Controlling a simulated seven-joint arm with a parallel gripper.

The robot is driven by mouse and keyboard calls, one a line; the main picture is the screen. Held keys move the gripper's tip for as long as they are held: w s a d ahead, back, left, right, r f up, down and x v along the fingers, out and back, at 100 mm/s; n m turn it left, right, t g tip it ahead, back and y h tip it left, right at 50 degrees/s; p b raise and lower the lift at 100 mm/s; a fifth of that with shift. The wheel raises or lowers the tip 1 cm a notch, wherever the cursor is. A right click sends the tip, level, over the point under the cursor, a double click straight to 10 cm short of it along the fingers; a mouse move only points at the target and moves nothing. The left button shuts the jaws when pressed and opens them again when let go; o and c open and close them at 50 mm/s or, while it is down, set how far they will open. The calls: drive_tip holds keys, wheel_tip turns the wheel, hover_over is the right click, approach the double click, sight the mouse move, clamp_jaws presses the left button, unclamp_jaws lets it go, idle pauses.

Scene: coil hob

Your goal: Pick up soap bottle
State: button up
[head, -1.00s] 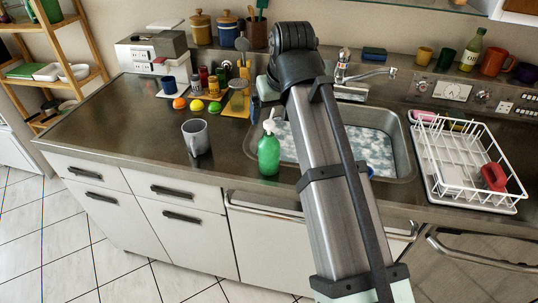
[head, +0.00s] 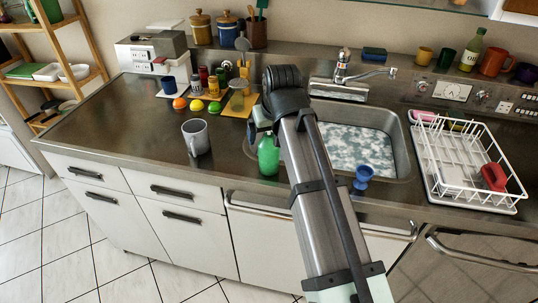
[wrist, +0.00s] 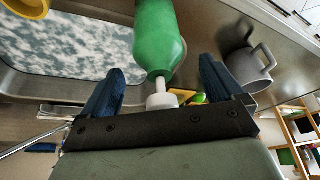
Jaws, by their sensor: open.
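The green soap bottle (head: 268,157) stands upright on the counter just left of the sink. Its white pump top is hidden behind my gripper (head: 262,122) in the head view. In the wrist view the green bottle (wrist: 160,38) points its white pump toward my gripper's palm. The blue fingers of my gripper (wrist: 160,85) are open, one on each side of the pump end, with visible gaps. My gripper is over the top of the bottle and holds nothing.
A grey mug (head: 196,137) stands close left of the bottle. The sink (head: 400,140) with foamy water is to the right, with a blue cup (head: 363,177) at its front edge. A white dish rack (head: 462,160) stands further right. The counter's front left is clear.

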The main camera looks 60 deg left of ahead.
drive_tip(key=shift+x, duration=0.95)
drive_tip(key=c, duration=1.7)
